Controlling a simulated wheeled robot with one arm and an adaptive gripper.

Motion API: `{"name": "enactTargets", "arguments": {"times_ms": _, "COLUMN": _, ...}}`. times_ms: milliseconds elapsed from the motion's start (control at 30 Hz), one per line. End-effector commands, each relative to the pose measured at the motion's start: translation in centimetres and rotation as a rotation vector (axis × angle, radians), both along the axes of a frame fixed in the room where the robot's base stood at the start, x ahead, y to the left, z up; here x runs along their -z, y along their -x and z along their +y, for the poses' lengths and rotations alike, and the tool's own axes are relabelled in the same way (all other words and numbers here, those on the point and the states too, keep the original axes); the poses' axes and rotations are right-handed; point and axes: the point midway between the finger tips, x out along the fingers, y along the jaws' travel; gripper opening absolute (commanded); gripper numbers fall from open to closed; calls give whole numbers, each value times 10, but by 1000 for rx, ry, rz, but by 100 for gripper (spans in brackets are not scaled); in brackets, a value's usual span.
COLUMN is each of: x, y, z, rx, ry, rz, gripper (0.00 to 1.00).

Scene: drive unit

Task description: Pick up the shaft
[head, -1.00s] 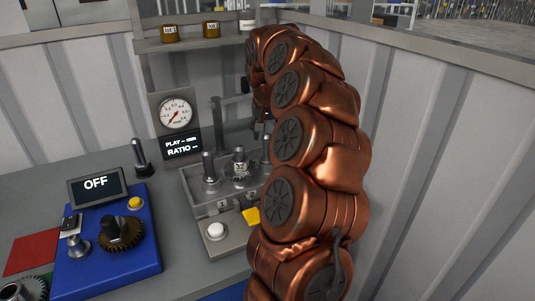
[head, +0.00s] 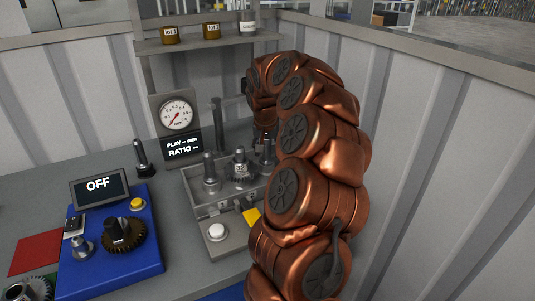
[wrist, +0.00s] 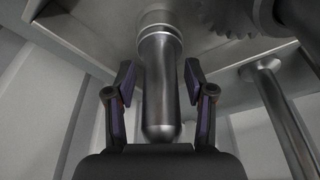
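A smooth grey metal shaft (wrist: 160,85) with a rounded end stands in the middle of the wrist view, rising from a metal fixture. My gripper (wrist: 160,76) is open, with one finger on each side of the shaft. A gap shows between the shaft and each finger, so it is not clamped. In the head view, a grey metal fixture box (head: 207,204) holds several upright posts, and my arm comes down at its right end. The fingers are hard to make out there, and my arm covers part of that end.
A toothed gear (wrist: 232,18) and a second metal rod (wrist: 282,115) are close on the right in the wrist view. In the head view, a geared post (head: 240,170) stands beside it. A pressure gauge (head: 176,116), shelf (head: 205,42) and blue unit (head: 110,265) are nearby.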

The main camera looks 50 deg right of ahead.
Motion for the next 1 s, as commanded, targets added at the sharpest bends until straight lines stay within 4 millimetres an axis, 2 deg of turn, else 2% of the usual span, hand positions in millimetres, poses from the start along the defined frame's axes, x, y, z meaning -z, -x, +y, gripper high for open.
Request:
{"name": "enactTargets", "arguments": {"times_ms": 67, "x": 0, "y": 0, "z": 0, "rx": 0, "ry": 0, "rz": 0, "gripper": 42}}
{"name": "enactTargets", "arguments": {"times_ms": 467, "x": 0, "y": 0, "z": 0, "rx": -1, "ry": -1, "rz": 1, "gripper": 0}}
{"name": "enactTargets", "arguments": {"times_ms": 767, "x": -3, "y": 0, "z": 0, "rx": 0, "ry": 1, "rz": -1, "gripper": 0}}
{"name": "enactTargets", "arguments": {"times_ms": 1000, "x": -27, "y": -1, "z": 0, "rx": -1, "ry": 2, "rz": -2, "gripper": 0}}
